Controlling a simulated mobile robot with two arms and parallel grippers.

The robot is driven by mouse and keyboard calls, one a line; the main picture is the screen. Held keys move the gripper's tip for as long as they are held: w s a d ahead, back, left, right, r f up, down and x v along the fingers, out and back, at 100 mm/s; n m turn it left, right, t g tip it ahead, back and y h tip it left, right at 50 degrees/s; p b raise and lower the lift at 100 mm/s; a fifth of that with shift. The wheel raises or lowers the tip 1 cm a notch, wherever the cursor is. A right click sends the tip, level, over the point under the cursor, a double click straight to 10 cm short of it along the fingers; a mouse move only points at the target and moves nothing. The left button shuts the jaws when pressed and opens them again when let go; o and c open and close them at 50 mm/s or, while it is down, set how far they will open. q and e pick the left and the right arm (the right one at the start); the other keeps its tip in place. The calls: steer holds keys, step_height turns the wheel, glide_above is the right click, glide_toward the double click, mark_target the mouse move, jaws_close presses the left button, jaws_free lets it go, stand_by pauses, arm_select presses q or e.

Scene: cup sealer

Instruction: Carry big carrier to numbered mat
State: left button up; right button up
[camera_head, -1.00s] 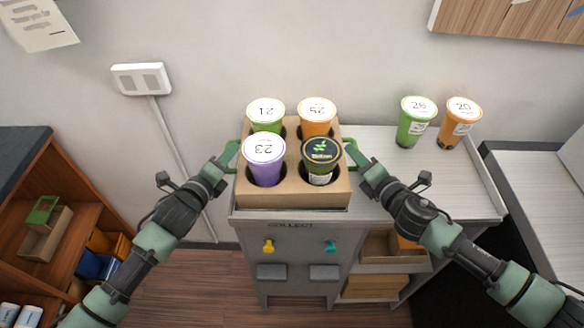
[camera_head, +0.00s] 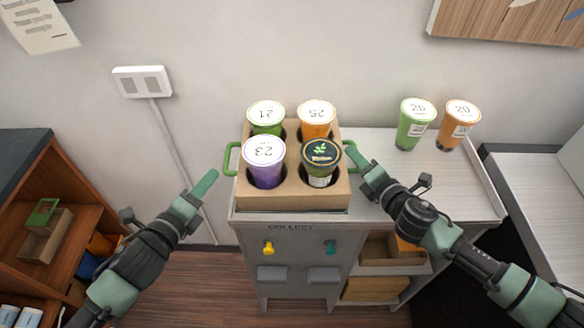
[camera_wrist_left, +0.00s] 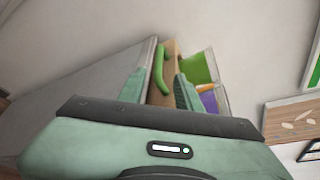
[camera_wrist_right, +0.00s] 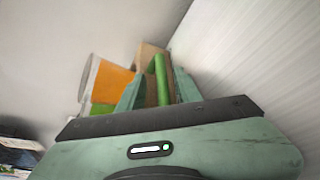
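The big cardboard carrier (camera_head: 292,198) stands upright on the grey counter marked COLLECT (camera_head: 430,190). It holds a green cup 21 (camera_head: 266,116), an orange cup 25 (camera_head: 316,117), a purple cup 23 (camera_head: 265,162) and a dark-lidded cup (camera_head: 320,160). My left gripper (camera_head: 210,178) is open and empty, apart from the carrier's left green handle (camera_head: 231,158); the handle also shows in the left wrist view (camera_wrist_left: 160,68). My right gripper (camera_head: 356,153) is open close by the right handle (camera_head: 351,166), which shows between its fingers in the right wrist view (camera_wrist_right: 161,78). I see no numbered mat.
A green cup (camera_head: 416,124) and an orange cup 20 (camera_head: 459,126) stand at the counter's right back. The wall is close behind. A wooden shelf (camera_head: 100,215) stands at the left. Floor (camera_head: 205,275) lies open between shelf and counter.

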steer(key=shift+s+d, duration=0.2)
steer(key=shift+s, duration=0.2)
arm_select(q)
steer(key=shift+s+a+r, duration=0.15)
steer(key=shift+s, duration=0.3)
arm_select(e)
steer(key=v, duration=1.1)
steer(key=shift+s, duration=0.1)
